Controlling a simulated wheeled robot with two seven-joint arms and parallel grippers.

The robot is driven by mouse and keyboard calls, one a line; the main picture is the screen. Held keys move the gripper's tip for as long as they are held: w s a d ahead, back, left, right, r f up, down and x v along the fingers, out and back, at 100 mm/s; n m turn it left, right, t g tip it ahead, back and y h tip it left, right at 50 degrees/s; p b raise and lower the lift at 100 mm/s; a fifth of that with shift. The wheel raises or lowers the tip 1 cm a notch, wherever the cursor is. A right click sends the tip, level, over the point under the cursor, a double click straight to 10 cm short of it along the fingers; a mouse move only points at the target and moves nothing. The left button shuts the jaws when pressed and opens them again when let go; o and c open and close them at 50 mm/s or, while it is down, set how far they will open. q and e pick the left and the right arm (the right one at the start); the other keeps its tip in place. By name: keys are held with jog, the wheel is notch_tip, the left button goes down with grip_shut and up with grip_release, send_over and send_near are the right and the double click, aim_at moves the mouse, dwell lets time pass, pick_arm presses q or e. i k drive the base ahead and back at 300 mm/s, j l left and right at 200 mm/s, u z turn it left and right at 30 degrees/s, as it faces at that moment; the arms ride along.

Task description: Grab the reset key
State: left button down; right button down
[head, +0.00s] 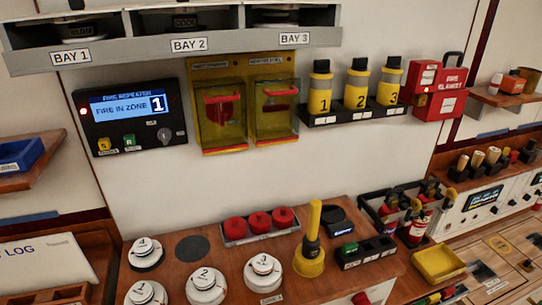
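I cannot single out the reset key with certainty. A small green-topped piece (349,248) sits in the left end of a black slotted holder (376,257) on the wooden table; its label is too small to read. The black fire repeater panel (132,128) on the wall reads "FIRE IN ZONE 1". It has a red light, a yellow button (104,145), a green button (129,142) and a round grey switch (165,135) that looks like a keyhole. Neither of my grippers shows in the head view.
On the wooden table (225,258) are numbered white detectors (206,284), red caps in a tray (259,222) and a tall yellow-handled tool (313,240). Fire extinguishers (416,228) and a yellow tray (437,263) are at right.

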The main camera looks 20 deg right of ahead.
aim_at(351, 247)
jog(key=z, duration=1.2)
jog(key=i+l+u, duration=0.1)
jog(key=l+u, duration=0.2)
jog(key=l, duration=0.7)
jog(key=l+u, duration=0.3)
jog(key=l, duration=0.7)
